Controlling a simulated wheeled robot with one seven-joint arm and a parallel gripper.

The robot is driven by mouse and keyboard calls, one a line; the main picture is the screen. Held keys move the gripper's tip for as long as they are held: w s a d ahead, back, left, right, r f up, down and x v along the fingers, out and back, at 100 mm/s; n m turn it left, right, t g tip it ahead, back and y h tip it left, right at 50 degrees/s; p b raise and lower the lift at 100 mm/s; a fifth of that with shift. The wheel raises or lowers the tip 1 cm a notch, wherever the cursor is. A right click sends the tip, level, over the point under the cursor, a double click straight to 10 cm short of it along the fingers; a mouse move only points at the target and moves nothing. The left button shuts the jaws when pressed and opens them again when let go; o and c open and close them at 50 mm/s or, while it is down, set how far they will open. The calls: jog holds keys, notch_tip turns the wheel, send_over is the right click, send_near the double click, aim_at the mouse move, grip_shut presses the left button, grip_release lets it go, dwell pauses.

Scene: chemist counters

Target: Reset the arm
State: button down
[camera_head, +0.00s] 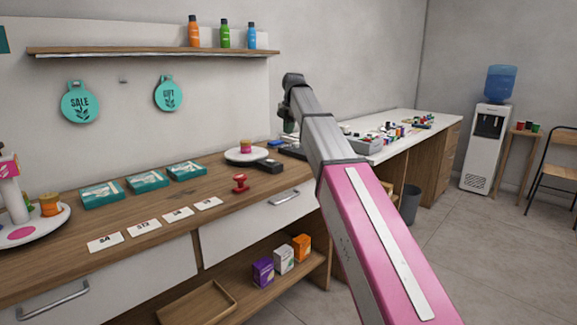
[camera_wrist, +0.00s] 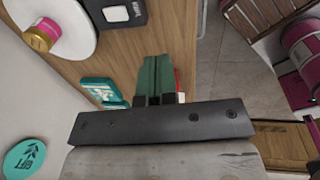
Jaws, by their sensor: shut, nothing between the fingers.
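My arm stretches over the wooden counter (camera_head: 130,220), its pink and grey links crossing the right half of the head view. My gripper (camera_wrist: 157,60) shows in the wrist view with its dark green fingers together and nothing between them. In the head view my gripper (camera_head: 288,126) hangs at the arm's far end, small and partly hidden. It appears to be above the counter and holds nothing. A red stamp (camera_head: 240,183) stands on the counter, and a sliver of red shows beside the fingers in the wrist view.
Teal boxes (camera_head: 145,182) and white cards (camera_head: 143,228) lie on the counter. A shelf with bottles (camera_head: 224,34) and hanging teal signs (camera_head: 80,103) are on the wall.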

jog(key=s+d+f+m, duration=0.4)
jog(key=f, duration=0.6)
jog(key=s+d+f+m, duration=0.3)
jog(key=f+m, duration=0.2)
jog(key=f, duration=0.5)
jog(key=s+d+f+m, duration=0.4)
jog(key=f, duration=0.5)
jog(key=s+d+f+m, duration=0.4)
jog(key=s+f+m, duration=0.3)
jog(key=s+f, duration=0.2)
jog(key=s+d+f+m+g+h, duration=0.1)
jog(key=s+d+f+m, duration=0.3)
jog(key=s+f+m, duration=0.3)
jog(key=s+f, duration=0.3)
jog(key=f, duration=0.1)
jog(key=shift+f, duration=0.15)
